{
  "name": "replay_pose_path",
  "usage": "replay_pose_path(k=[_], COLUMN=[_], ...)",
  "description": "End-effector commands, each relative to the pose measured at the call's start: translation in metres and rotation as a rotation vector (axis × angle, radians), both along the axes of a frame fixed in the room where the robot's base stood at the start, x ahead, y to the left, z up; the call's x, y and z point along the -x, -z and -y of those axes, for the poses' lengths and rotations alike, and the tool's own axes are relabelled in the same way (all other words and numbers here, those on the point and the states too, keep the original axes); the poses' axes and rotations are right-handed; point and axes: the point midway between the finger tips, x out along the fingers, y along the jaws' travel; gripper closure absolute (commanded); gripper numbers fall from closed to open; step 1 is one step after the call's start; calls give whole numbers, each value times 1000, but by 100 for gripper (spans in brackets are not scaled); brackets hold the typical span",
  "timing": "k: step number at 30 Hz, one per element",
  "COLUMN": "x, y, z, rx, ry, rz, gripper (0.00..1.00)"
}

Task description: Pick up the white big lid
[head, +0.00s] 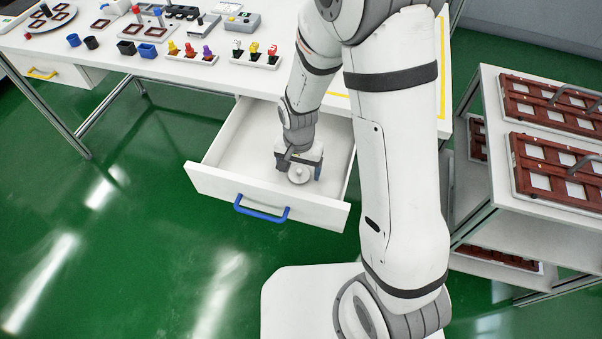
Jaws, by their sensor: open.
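The white big lid (299,174) is a round white disc with a small knob. It lies in the open white drawer (225,178) below the table, toward the drawer's front. My gripper (300,168) points down into the drawer, right at the lid. Its jaws are open, with one dark finger on each side of the lid's upper part. I cannot tell whether the fingers touch the lid. My arm covers the drawer's back right part.
The drawer's front panel with a blue handle (262,211) stands close to the gripper. Pots, coloured plugs (190,52) and fixtures stand on the white table (215,72). A cart with brown frame trays (555,165) stands at the right. Green floor is free at the left.

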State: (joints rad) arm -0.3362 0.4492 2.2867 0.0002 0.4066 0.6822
Motion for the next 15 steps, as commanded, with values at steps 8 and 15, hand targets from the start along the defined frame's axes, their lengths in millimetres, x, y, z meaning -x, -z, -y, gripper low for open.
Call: replay_pose_path(k=[8, 15], x=[0, 0], y=[4, 4], z=[0, 0], rx=[-1, -1], ry=[0, 1], rz=[1, 1], gripper=[22, 41])
